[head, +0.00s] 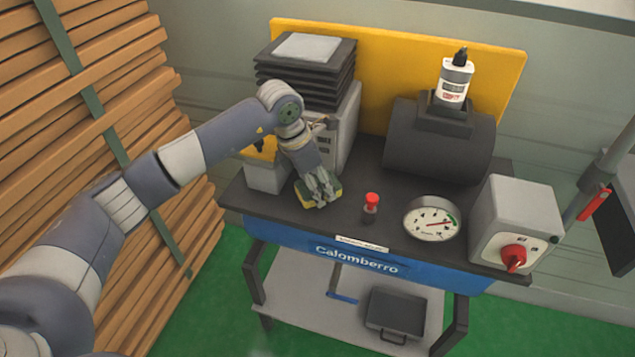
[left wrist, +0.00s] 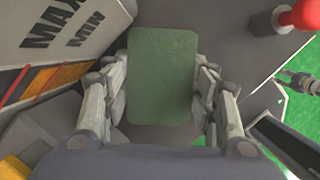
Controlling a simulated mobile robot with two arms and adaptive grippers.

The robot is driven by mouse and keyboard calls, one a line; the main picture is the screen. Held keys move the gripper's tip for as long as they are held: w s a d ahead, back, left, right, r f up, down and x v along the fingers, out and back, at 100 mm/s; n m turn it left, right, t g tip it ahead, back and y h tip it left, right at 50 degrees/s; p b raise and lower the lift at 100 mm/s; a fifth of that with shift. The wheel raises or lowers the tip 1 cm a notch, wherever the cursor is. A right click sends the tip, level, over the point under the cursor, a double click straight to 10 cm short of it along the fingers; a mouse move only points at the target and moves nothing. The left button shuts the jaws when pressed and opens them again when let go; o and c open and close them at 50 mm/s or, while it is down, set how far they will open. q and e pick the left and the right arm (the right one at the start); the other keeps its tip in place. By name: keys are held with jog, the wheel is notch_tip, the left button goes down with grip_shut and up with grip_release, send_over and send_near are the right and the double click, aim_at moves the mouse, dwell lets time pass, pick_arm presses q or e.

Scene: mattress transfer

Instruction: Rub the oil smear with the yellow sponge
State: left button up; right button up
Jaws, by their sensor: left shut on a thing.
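My left gripper (head: 318,188) is shut on the yellow sponge (head: 307,196), low over the front left of the dark tabletop (head: 388,212). In the left wrist view the sponge's green face (left wrist: 163,75) fills the space between the fingers of my left gripper (left wrist: 163,92). I cannot tell whether the sponge touches the tabletop. I do not see the oil smear in either view; the sponge and gripper cover part of the table.
A red-topped plunger (head: 371,203) stands right of the sponge, then a round gauge (head: 432,219) and a grey switch box (head: 515,222). Behind are a dark cylinder (head: 440,150) and stacked black plates (head: 305,72). Slatted wood (head: 90,130) stands at left.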

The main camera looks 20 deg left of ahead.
aim_at(307, 222)
pick_arm(q)
jog(key=shift+s, duration=0.4)
jog(key=shift+s+a+f, duration=0.1)
jog(key=shift+s+f, duration=0.1)
jog(key=shift+s, duration=1.05)
jog(key=shift+s+f, duration=0.2)
jog(key=shift+s, duration=2.65)
jog(key=shift+r, duration=0.1)
jog(key=r, duration=0.2)
jog(key=r+p, duration=0.1)
jog(key=r, duration=0.1)
jog(key=r+p, duration=0.1)
jog(key=shift+w+r, duration=0.25)
jog(key=shift+r, duration=0.15)
jog(key=shift+r+p, duration=0.3)
jog(key=shift+p, duration=0.05)
jog(key=shift+r+p, duration=0.55)
jog(key=shift+r, duration=1)
